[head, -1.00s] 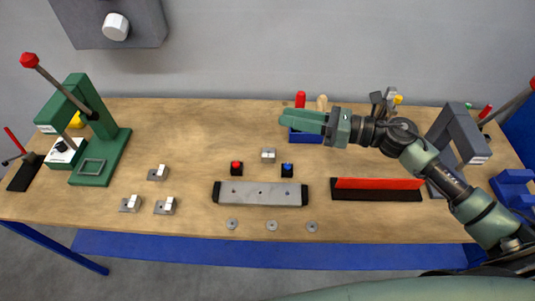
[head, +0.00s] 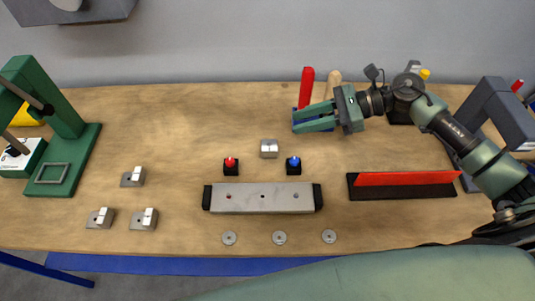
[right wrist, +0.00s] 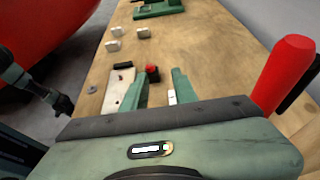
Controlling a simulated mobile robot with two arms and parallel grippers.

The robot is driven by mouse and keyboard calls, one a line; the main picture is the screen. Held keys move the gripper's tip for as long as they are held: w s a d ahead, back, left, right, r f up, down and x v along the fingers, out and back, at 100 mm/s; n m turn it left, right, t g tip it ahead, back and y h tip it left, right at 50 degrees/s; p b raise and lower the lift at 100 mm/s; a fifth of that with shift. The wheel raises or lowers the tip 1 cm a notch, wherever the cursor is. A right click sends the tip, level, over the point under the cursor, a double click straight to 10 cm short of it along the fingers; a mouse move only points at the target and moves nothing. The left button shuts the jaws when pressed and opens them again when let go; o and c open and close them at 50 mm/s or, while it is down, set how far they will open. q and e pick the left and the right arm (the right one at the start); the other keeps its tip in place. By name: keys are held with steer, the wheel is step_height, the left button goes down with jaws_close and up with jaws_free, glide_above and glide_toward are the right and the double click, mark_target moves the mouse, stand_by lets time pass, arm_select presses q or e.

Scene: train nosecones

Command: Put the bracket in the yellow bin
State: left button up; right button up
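Several small grey metal brackets with pale upright ends lie on the wooden bench. One bracket (head: 269,148) sits at the middle behind the long metal plate; the others (head: 133,177), (head: 100,218), (head: 144,219) are at the left. My right gripper (head: 296,118) is open and empty, above the bench behind the middle bracket, fingers pointing left. In the right wrist view its fingers (right wrist: 155,82) are apart, with a pale piece partly hidden by one finger. A yellow object (head: 30,114), perhaps the yellow bin, is partly hidden behind the green press.
The metal plate (head: 262,198) lies at the front middle, near red (head: 231,167) and blue (head: 293,166) buttons and several washers. A red-handled tool (head: 306,88) stands behind my right gripper. A red-black brush (head: 403,186) lies right. The back-left bench is clear.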

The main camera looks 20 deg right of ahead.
steer(key=b, duration=0.7)
glide_toward(268, 148)
steer(key=shift+s+a, duration=0.1)
steer(key=shift+a, duration=0.35)
steer(key=shift+f+b, duration=0.2)
steer(key=shift+b, duration=0.15)
steer(key=p+x, duration=0.3)
steer(key=x, duration=0.4)
steer(key=shift+w+a, duration=0.1)
steer(key=shift+w, duration=0.1)
steer(key=shift+w+a+f, duration=0.1)
steer(key=shift+a+f, duration=0.1)
steer(key=shift+a, duration=0.05)
arm_select(q)
step_height(268, 148, down, 6)
steer(key=w, duration=0.2)
arm_select(e)
jaws_close()
